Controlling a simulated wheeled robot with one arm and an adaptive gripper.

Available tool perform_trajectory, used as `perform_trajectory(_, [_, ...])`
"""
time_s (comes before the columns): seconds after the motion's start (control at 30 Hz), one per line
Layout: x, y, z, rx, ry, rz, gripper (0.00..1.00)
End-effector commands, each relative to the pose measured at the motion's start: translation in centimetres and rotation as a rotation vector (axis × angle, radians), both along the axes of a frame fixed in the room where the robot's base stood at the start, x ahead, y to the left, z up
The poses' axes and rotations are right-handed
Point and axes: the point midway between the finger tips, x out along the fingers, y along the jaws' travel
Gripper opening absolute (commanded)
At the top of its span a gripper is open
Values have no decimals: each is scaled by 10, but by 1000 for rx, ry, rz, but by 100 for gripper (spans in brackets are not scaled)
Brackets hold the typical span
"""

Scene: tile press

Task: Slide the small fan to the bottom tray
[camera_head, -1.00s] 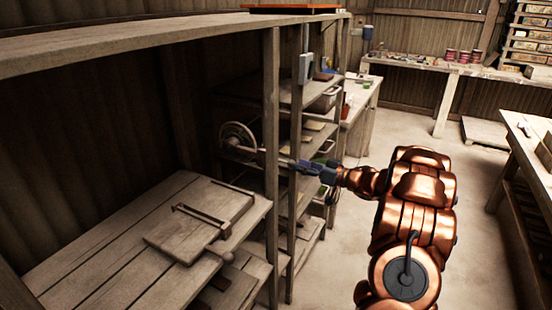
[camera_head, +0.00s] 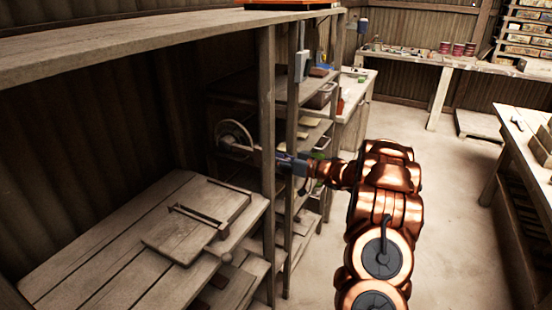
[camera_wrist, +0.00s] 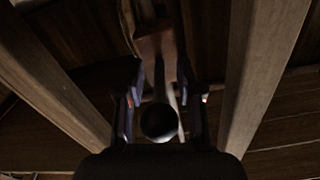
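A pale round, rimmed thing with a long shaft (camera_head: 233,137), which looks like the small fan, stands at the left of the rear shelf bay in the head view. My gripper (camera_head: 284,163) is at the near end of its shaft, by the shelf posts. In the wrist view, the dark round shaft end (camera_wrist: 158,122) lies between the two fingers of my gripper (camera_wrist: 160,100). Narrow gaps show beside it, so the fingers look open around it. A brownish part (camera_wrist: 155,42) shows beyond. I cannot tell which surface is the bottom tray.
Upright wooden posts (camera_head: 267,150) stand close by; in the wrist view, beams (camera_wrist: 268,75) flank my gripper. A slatted wooden shelf (camera_head: 105,235) bears a board with a bar (camera_head: 190,225). More shelves with bins are behind. The floor (camera_head: 445,200) at right is clear.

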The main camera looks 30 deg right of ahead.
Motion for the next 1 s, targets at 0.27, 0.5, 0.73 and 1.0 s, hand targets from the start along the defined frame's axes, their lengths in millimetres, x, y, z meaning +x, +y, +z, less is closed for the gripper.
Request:
perform_trajectory(0.27, [0,0,0,0,0,-1,31])
perform_trajectory(0.5, [0,0,0,0,0,-1,6])
perform_trajectory(0.73, [0,0,0,0,0,-1,0])
perform_trajectory(1.0, [0,0,0,0,0,-1,0])
